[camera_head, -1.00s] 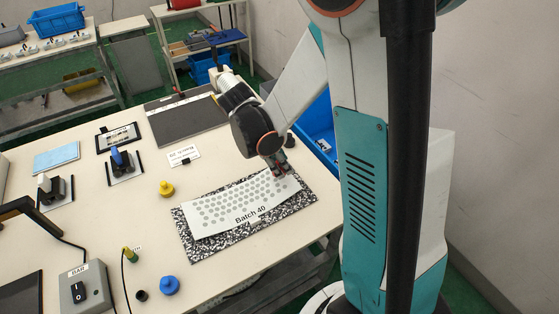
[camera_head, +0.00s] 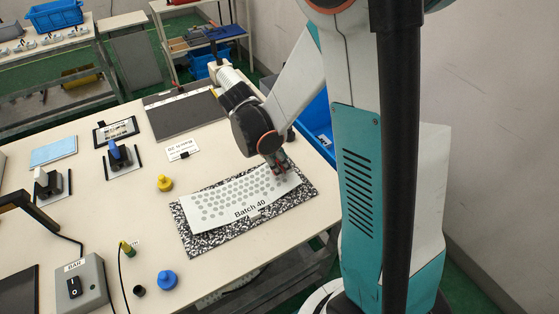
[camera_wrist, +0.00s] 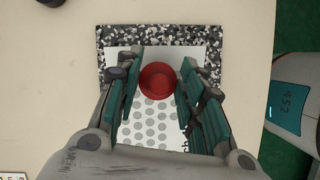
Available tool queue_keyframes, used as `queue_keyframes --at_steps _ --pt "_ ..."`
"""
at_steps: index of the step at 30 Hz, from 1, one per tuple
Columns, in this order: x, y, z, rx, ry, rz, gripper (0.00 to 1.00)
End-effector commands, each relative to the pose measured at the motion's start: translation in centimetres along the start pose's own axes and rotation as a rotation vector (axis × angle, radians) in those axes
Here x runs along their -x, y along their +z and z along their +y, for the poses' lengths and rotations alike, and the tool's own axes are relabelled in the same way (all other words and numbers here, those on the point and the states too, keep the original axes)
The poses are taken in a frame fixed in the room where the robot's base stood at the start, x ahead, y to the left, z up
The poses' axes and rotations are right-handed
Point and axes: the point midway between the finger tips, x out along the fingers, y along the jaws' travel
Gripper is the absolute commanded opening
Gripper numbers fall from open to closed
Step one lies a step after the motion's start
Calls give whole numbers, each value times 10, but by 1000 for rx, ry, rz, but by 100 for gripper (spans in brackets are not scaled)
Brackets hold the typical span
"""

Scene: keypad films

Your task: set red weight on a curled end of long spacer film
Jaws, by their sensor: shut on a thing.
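The long spacer film (camera_head: 222,208) is a white sheet with rows of grey dots and the print "Batch 40". It lies on a black-and-white speckled mat (camera_head: 248,234), its ends curling up. My gripper (camera_head: 277,163) is over the film's right end in the head view. In the wrist view my gripper (camera_wrist: 158,88) is shut on the red weight (camera_wrist: 159,80), a round red piece between the fingers. The film (camera_wrist: 150,128) and mat (camera_wrist: 180,36) show beneath it. I cannot tell whether the weight touches the film.
A yellow weight (camera_head: 164,183) and a blue weight (camera_head: 167,280) stand on the table, left of the mat. A small black piece (camera_head: 139,291) is beside the blue one. A switch box (camera_head: 88,286) with a cable is at the front left. Bare table lies left of the mat.

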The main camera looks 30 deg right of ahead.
Motion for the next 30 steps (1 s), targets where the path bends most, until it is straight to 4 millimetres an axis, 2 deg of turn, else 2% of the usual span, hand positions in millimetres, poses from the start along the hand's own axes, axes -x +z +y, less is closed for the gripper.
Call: queue_keyframes --at_steps 30 --pt "-27 -10 0 0 0 0 4"
